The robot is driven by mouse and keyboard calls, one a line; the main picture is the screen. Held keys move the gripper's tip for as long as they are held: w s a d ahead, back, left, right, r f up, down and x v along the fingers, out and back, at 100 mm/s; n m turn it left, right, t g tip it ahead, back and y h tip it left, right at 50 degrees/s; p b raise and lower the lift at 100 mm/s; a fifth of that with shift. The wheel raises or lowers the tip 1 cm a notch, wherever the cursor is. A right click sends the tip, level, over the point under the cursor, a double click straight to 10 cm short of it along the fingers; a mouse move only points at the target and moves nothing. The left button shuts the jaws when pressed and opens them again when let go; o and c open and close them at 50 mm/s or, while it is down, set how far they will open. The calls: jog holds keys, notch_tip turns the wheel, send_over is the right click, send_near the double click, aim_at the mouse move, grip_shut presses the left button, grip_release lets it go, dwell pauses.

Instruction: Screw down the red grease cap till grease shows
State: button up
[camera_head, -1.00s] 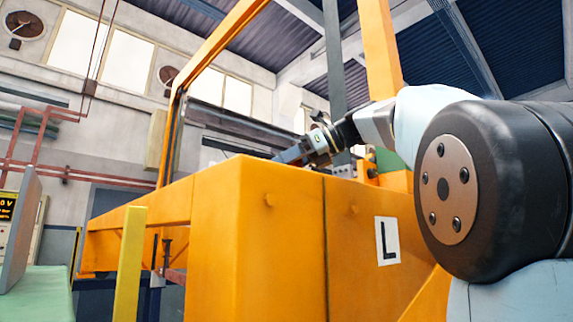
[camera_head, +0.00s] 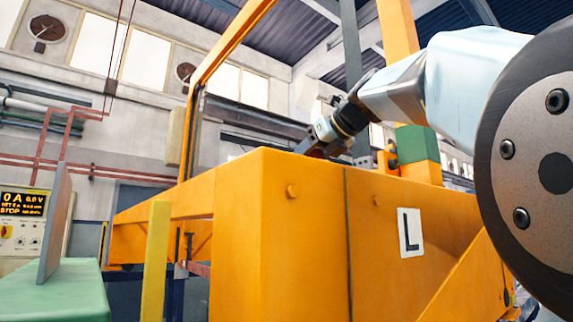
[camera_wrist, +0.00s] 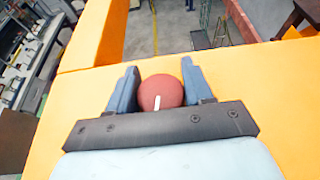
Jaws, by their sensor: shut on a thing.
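The red grease cap (camera_wrist: 161,93) is round, with a short white mark on its face, and shows in the wrist view above a yellow-orange surface. My gripper (camera_wrist: 160,84) has one blue-grey finger on each side of the cap and is shut on it. No grease shows around the cap, but its underside is hidden. In the head view my gripper (camera_head: 308,146) reaches down at the far top edge of the orange frame (camera_head: 240,240). The cap is hidden there.
The orange frame carries a white plate marked L (camera_head: 410,233). A yellow post (camera_head: 155,262) stands in front at left. A control box with a lit display (camera_head: 22,212) and a green-topped table (camera_head: 55,295) are at the left edge. An orange upright (camera_head: 397,60) rises behind my arm.

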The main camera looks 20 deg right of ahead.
dwell(0.3)
jog(key=o, duration=1)
jog(key=shift+c, duration=0.2)
jog(key=v, duration=1.3)
jog(key=shift+s+d, duration=0.2)
jog(key=shift+s, duration=0.2)
jog(key=shift+a, duration=0.1)
